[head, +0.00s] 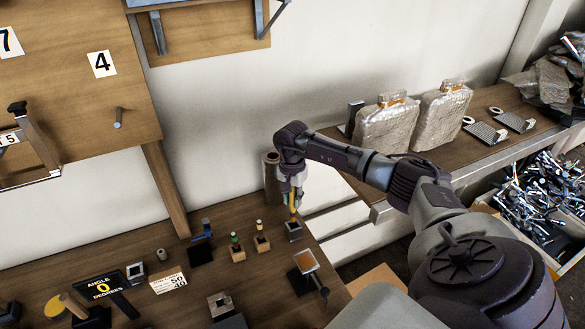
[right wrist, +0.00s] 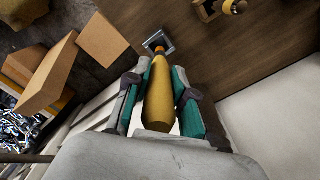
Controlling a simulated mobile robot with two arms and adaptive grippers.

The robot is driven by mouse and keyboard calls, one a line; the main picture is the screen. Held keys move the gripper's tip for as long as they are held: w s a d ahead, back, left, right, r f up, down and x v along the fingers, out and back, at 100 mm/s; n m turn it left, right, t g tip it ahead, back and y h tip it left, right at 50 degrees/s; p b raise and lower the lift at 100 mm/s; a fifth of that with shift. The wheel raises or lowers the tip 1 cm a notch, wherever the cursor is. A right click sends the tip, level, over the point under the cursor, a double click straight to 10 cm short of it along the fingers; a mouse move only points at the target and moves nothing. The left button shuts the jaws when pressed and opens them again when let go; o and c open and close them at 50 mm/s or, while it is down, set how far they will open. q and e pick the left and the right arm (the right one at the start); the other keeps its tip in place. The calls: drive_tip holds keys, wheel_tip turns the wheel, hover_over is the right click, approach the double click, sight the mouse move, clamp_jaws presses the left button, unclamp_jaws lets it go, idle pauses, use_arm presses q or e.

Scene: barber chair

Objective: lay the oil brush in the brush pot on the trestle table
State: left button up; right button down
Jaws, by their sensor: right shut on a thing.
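The oil brush has a yellow-orange handle (right wrist: 160,95) and points down from my right gripper (head: 291,194). The right gripper is shut on it, with a teal-lined finger on each side in the right wrist view. The brush (head: 292,207) hangs upright over the right end of the trestle table (head: 180,280). A small square grey pot (head: 293,231), seemingly the brush pot, stands right below it, and its rim shows beyond the brush in the right wrist view (right wrist: 157,37). I cannot tell whether the brush's lower end is inside it. My left gripper is not in view.
Two wooden blocks with small bottles (head: 237,248) (head: 261,238) stand left of the pot. An orange-topped plate on a dark stand (head: 306,263) is in front. A tall cylinder (head: 271,180) stands close behind my gripper. A shelf with wrapped packages (head: 388,123) lies right.

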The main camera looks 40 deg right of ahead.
sight(293, 213)
drive_tip(key=shift+d+f, duration=0.1)
drive_tip(key=shift+d, duration=0.1)
drive_tip(key=shift+a+f+b, duration=0.1)
drive_tip(key=shift+f+b, duration=0.6)
drive_tip(key=shift+f, duration=0.35)
drive_tip(key=shift+f+b, duration=0.85)
drive_tip(key=shift+f, duration=1.15)
drive_tip(key=shift+f+b, duration=0.25)
drive_tip(key=shift+b, duration=0.3)
drive_tip(key=c, duration=0.9)
unclamp_jaws()
